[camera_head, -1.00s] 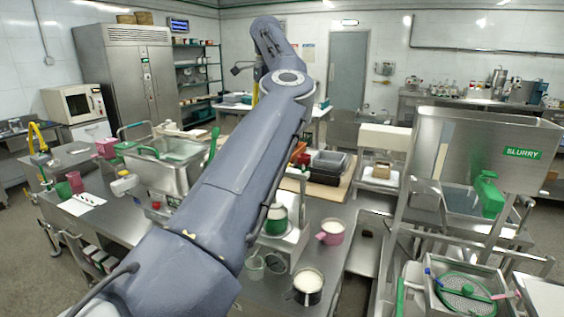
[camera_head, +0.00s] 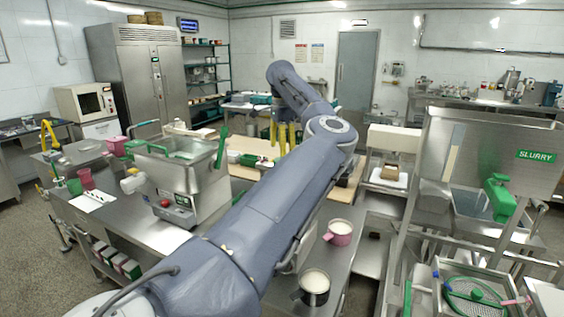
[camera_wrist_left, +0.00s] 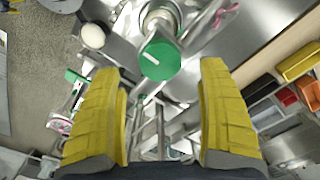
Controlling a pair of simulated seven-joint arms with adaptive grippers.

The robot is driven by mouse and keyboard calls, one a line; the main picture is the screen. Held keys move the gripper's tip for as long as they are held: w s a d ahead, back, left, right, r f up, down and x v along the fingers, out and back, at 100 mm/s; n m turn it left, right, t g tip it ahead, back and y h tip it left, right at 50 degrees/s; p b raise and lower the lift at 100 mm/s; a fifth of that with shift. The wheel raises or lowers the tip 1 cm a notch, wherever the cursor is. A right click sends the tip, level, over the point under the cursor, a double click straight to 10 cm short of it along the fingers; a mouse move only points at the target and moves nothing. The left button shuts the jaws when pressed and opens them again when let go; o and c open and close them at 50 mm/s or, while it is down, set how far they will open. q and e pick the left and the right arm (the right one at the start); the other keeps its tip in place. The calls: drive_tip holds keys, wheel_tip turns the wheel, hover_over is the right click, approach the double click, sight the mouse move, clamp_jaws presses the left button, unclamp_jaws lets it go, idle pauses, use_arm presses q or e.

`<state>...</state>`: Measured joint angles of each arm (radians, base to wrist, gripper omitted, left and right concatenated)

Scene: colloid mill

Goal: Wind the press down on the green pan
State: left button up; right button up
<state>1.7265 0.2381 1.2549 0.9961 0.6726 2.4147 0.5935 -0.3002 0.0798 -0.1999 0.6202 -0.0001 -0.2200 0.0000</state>
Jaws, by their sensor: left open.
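My left gripper (camera_head: 282,148) is open and empty beyond the work table's middle, its yellow fingers pointing down. In the left wrist view its fingers (camera_wrist_left: 160,75) are spread wide. A round green top with a white line (camera_wrist_left: 161,60) shows between and beyond the fingertips, apart from them; I cannot tell whether it is part of the press or the pan. In the head view my left arm covers the middle of the table, where a green-topped device stood in view earlier. A round green-rimmed screen (camera_head: 472,291) lies in a tray at the lower right. My right gripper is not in view.
A steel tank with a red button (camera_head: 180,190) stands on the table left of my arm. A pink pot (camera_head: 339,233) and a steel pot with white contents (camera_head: 314,288) stand to its right. The SLURRY hopper (camera_head: 490,150) rises at the right.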

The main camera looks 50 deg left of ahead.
use_arm(q)
drive_tip(key=shift+f, duration=2.4)
drive_tip(key=c, duration=1.3)
drive_tip(key=shift+m, duration=0.3)
